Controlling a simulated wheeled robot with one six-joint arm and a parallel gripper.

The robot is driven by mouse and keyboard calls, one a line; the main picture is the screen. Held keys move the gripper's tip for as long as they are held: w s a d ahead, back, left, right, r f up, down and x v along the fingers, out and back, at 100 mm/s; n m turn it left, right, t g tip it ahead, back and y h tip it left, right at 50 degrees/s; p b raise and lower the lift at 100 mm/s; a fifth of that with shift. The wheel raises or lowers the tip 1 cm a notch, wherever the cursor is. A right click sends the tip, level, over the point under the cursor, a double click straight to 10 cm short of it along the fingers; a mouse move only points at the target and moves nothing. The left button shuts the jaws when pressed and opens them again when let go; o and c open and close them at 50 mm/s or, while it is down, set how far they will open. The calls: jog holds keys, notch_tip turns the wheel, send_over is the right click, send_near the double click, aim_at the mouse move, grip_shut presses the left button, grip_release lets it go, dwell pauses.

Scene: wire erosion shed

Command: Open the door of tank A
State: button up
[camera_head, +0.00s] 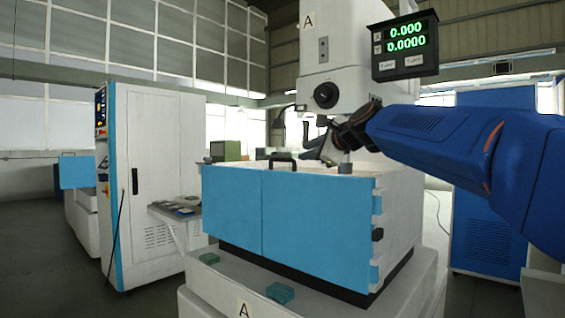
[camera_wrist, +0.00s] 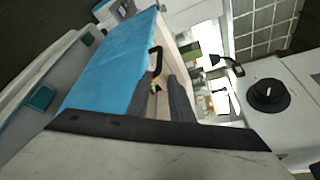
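Tank A's door (camera_head: 265,212) is a light blue panel on the tank front, and it looks shut. A black bar handle (camera_head: 283,160) stands at its top edge. In the wrist view the door (camera_wrist: 108,68) lies at left and the handle (camera_wrist: 157,60) shows just beyond my fingertips. My gripper (camera_head: 327,150) is above the tank, right of the handle. In the wrist view my gripper (camera_wrist: 161,76) has two grey fingers apart, with no object held between them. I see no contact with the handle.
Machine A's white column (camera_head: 335,65) with a black knob (camera_head: 326,95) rises behind the tank. A display (camera_head: 402,47) hangs at upper right. A white cabinet (camera_head: 160,180) stands at left. Small teal blocks (camera_head: 281,293) lie on the ledge below the door.

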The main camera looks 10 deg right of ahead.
aim_at(285, 159)
jog(key=x, duration=1.6)
jog(key=shift+w+a+f, duration=0.15)
grip_shut()
